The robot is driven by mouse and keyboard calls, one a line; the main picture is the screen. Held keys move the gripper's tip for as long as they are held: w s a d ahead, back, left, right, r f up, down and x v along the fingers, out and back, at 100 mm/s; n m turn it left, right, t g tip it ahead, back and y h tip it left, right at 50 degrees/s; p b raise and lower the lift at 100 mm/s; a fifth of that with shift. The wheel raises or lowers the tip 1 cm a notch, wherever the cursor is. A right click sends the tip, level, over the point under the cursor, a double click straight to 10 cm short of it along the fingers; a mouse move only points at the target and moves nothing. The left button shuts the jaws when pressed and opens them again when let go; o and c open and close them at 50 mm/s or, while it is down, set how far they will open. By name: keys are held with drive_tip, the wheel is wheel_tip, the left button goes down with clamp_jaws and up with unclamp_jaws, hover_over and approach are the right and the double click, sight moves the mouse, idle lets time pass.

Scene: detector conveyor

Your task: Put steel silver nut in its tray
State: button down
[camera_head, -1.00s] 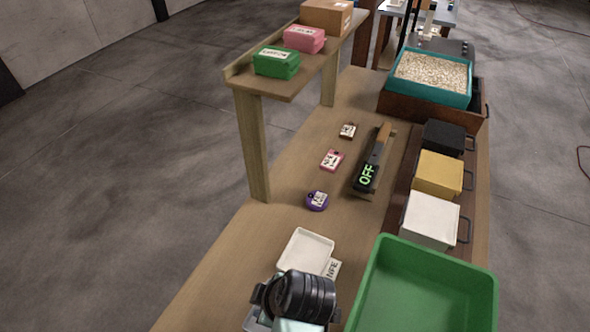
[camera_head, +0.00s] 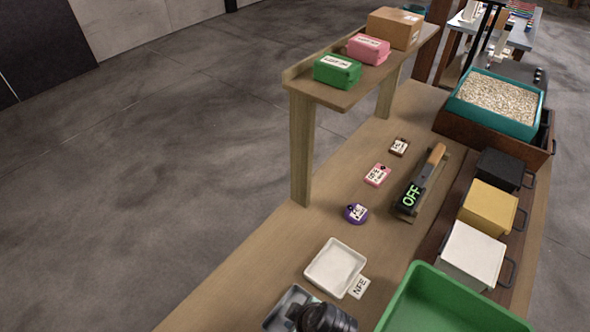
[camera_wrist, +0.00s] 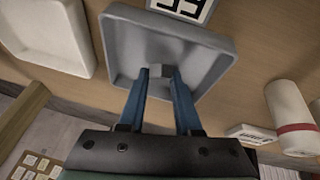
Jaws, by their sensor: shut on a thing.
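My gripper (camera_wrist: 160,73) has its two blue fingers shut on a small silver-grey piece, the nut (camera_wrist: 159,70). In the wrist view it is over the inside of a grey square tray (camera_wrist: 222,48). I cannot tell whether the nut touches the tray's floor. In the head view the grey tray (camera_head: 274,319) shows at the bottom edge, partly covered by my dark wrist. The fingers and the nut are hidden there.
A white tray (camera_head: 318,278) with an "NFE" label (camera_head: 360,287) sits behind the grey tray; a green bin (camera_head: 440,300) is to the right. A white cylinder with a red band (camera_wrist: 290,112) lies nearby.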

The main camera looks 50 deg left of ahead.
drive_tip(key=shift+f, duration=0.15)
drive_tip(key=c, duration=0.9)
unclamp_jaws()
